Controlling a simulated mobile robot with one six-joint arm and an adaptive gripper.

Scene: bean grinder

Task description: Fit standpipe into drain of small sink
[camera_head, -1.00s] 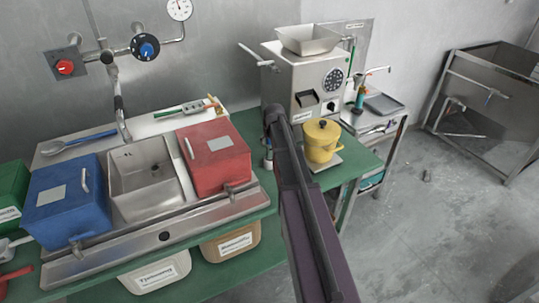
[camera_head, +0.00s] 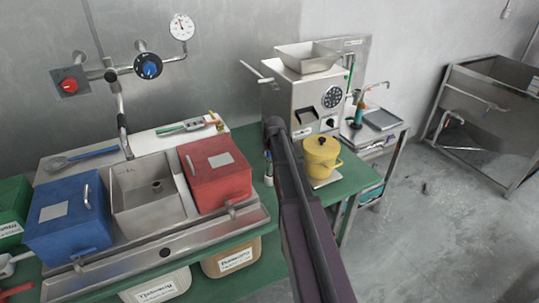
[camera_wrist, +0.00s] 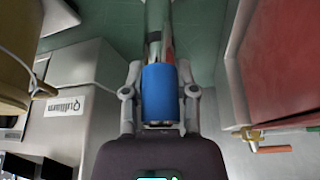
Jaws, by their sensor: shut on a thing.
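The wrist view shows my gripper (camera_wrist: 159,80) shut on a blue-sleeved metal pipe, which I take to be the standpipe (camera_wrist: 161,98). Its bare metal tube runs away from the gripper toward the top of the picture, where its far end is cut off. The small sink (camera_head: 132,212) is the steel basin between a blue box (camera_head: 66,224) and a red box (camera_head: 214,172). Its round drain (camera_head: 157,185) shows uncovered in the basin floor. The gripper is outside the basin.
A steel grinder (camera_head: 300,98) and a yellow pot (camera_head: 321,152) stand right of the red box. The red box also shows close on the right in the wrist view (camera_wrist: 288,60). A tap pipe (camera_head: 122,122) comes down behind the sink. A larger steel sink (camera_head: 482,130) stands far right.

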